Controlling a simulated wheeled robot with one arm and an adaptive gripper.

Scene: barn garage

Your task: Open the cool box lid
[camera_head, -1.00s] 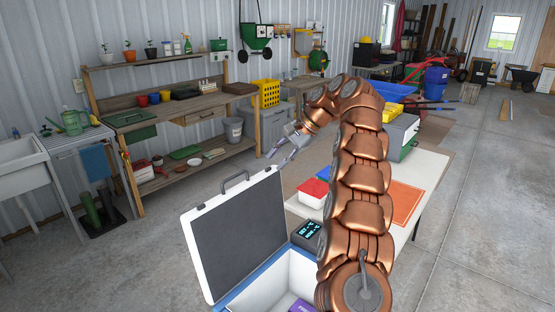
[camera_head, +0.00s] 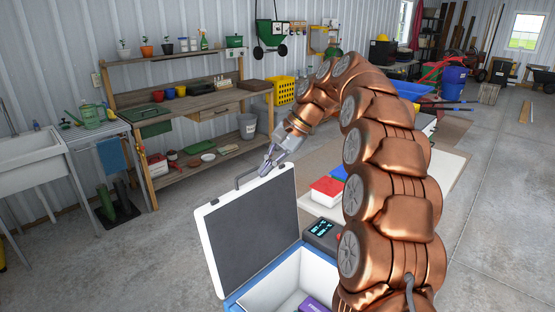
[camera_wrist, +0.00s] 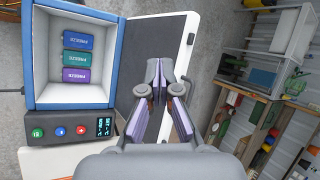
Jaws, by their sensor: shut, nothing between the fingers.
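The cool box (camera_head: 290,285) is blue outside and white inside. Its lid (camera_head: 252,225) stands raised, with its dark inner panel facing me and a dark handle (camera_head: 245,178) at the top edge. In the wrist view the open cool box (camera_wrist: 117,60) holds three packs marked FREEZE: a blue one (camera_wrist: 77,40), a teal one (camera_wrist: 76,59) and a purple one (camera_wrist: 76,76). My gripper (camera_head: 267,168) is shut and empty at the lid's upper edge, close to the handle. I cannot tell whether it touches the lid. In the wrist view it overlaps the lid (camera_wrist: 150,45).
A control panel with a display (camera_head: 320,229) sits beside the cool box. A red and white container (camera_head: 326,190) stands behind it on the table. A workbench (camera_head: 190,105) runs along the wall, with a sink (camera_head: 22,155) at the left. The floor between is clear.

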